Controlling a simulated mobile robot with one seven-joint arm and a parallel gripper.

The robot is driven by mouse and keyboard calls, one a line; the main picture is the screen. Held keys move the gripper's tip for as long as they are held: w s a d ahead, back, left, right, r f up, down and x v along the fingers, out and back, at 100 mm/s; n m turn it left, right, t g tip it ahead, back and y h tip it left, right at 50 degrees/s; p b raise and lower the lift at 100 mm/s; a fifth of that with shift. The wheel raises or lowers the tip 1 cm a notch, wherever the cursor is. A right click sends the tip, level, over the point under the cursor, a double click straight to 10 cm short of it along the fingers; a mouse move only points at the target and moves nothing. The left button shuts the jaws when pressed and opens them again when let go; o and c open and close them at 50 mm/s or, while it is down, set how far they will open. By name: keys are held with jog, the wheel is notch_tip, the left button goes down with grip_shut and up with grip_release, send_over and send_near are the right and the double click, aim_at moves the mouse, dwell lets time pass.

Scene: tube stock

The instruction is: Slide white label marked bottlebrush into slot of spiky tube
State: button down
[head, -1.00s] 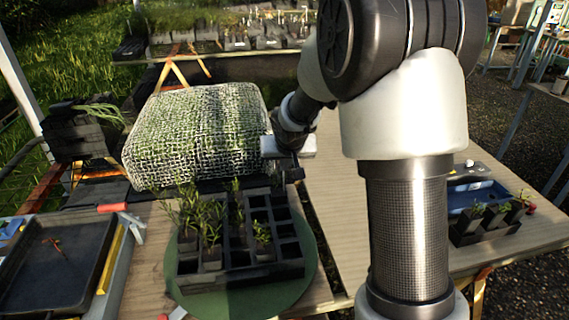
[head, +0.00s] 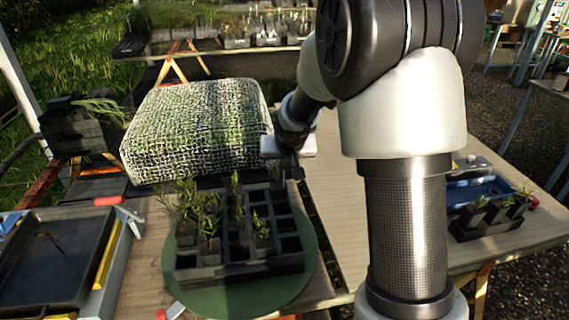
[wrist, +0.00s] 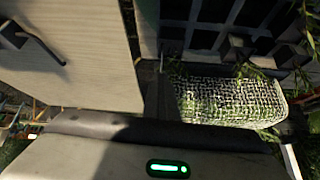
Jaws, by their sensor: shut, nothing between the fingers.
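A dark tube tray (head: 240,268) stands on a round green mat (head: 308,270). Spiky green seedlings (head: 208,218) fill several tubes on its left side, and a smaller one (head: 262,226) grows further right. Other cells are empty. I cannot tell which tube is the spiky one with the slot. I cannot make out a white label marked bottlebrush in either view. My gripper (head: 297,173) is shut and empty, just behind the tray's back right corner, right of the mesh-covered block. The tray's dark cells (wrist: 215,22) also show at the top of the wrist view.
A mesh-covered block (head: 195,128) stands behind the tray. A black shallow tray (head: 50,262) lies at left, near a red-handled clamp (head: 108,201). A blue bin (head: 480,190) and a small seedling rack (head: 487,222) sit at right. The wooden tabletop between them is mostly bare.

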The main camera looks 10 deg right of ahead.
jog(key=shift+f, duration=0.2)
jog(key=c, duration=2.5)
grip_release()
jog(key=o, duration=0.5)
jog(key=shift+c, duration=0.2)
jog(key=shift+r, duration=0.1)
jog(key=p+v, duration=0.1)
jog(key=v, duration=1.6)
jog(key=shift+s+r, duration=0.1)
